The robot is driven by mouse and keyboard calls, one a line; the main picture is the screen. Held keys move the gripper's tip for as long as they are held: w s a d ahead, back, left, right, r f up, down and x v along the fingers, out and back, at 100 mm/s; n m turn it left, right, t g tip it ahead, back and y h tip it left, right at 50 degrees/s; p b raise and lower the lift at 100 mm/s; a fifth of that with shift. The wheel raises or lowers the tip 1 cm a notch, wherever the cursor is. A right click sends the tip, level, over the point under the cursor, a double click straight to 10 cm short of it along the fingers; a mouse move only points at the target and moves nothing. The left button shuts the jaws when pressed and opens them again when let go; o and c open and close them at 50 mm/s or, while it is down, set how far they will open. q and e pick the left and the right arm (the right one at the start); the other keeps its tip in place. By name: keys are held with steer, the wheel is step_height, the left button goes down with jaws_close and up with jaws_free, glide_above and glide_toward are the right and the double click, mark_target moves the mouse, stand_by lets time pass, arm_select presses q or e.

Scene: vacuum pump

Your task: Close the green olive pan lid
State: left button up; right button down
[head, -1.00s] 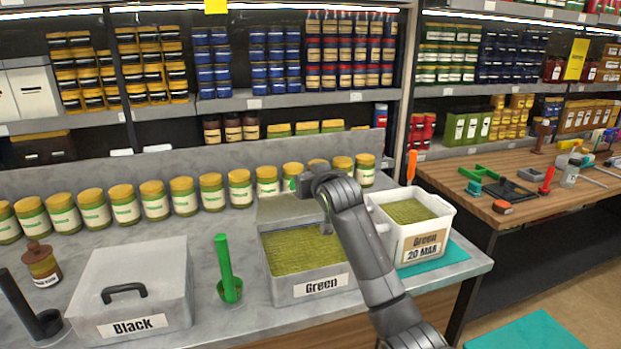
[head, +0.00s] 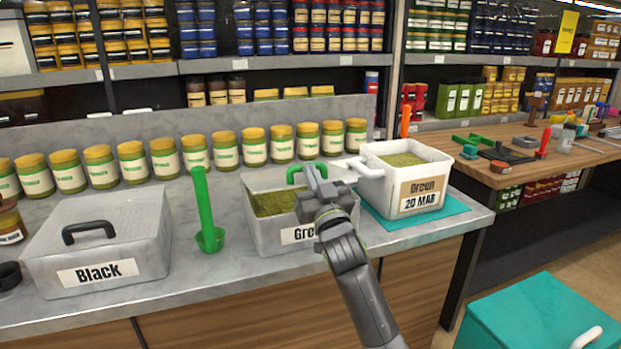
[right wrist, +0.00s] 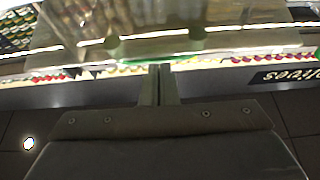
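The green olive pan (head: 262,238) is a grey box labelled "Green" on the counter, open at the front with olives showing. Its grey lid (head: 262,181) is raised at the back of the pan, with a green handle (head: 306,171) at the top. My right gripper (head: 313,178) is over the right part of the pan, close to the lid and handle; contact is unclear in the head view. In the right wrist view its fingers (right wrist: 158,80) are together with nothing visible between them, below a shiny blurred surface. My left gripper is out of view.
A closed pan labelled "Black" (head: 105,240) and a green ladle in its holder (head: 205,210) stand to the left. A white tub of green olives (head: 400,185) sits on a teal mat (head: 425,218) to the right. Several jars (head: 165,158) line the back.

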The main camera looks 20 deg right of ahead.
arm_select(q)
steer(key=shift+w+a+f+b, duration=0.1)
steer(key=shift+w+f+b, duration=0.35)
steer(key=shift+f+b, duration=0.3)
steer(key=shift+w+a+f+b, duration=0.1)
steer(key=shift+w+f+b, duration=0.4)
steer(key=shift+b, duration=0.4)
